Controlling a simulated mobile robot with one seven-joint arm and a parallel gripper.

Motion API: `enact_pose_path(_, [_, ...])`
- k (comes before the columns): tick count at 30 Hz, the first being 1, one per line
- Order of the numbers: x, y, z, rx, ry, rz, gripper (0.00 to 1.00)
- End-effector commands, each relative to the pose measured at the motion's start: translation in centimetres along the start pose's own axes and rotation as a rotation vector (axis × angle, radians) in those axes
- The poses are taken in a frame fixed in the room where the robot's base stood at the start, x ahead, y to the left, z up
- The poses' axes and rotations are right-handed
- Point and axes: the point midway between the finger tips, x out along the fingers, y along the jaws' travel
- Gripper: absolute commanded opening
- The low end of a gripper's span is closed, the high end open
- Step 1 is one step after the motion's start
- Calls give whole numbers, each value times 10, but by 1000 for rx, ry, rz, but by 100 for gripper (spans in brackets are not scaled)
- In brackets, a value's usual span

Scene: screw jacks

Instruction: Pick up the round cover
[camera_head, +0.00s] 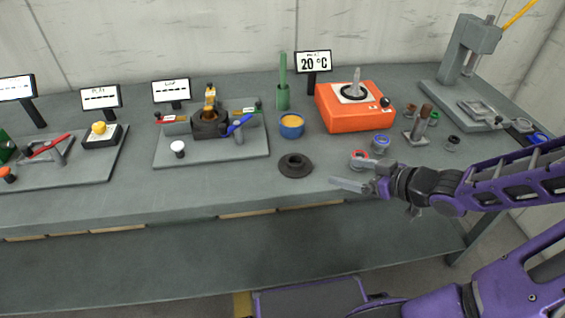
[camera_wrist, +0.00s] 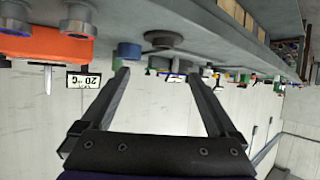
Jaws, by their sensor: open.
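The round cover (camera_head: 295,166) looks like a dark grey disc with a raised hub in its middle. It lies flat on the grey bench near the front edge, and it shows in the wrist view (camera_wrist: 164,40) beyond the fingertips. My gripper (camera_head: 344,173) is to the right of the cover, with its fingers pointing left toward it. The fingers are spread and empty in the wrist view (camera_wrist: 158,75). There is a gap between the fingertips and the cover.
A blue cup (camera_head: 291,126) with orange contents stands just behind the cover. An orange hotplate (camera_head: 355,107) and several small jars, including a blue one (camera_head: 380,144), stand behind my gripper. A fixture plate (camera_head: 210,155) lies to the left. The bench in front of the cover is clear.

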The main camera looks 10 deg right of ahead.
Motion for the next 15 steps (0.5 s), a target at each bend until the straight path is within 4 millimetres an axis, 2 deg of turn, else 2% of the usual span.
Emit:
enact_pose_path(5, [8,-4,-6,-5,26,-9,95])
enact_pose_path(15, [62,-5,-6,-3,21,-12,95])
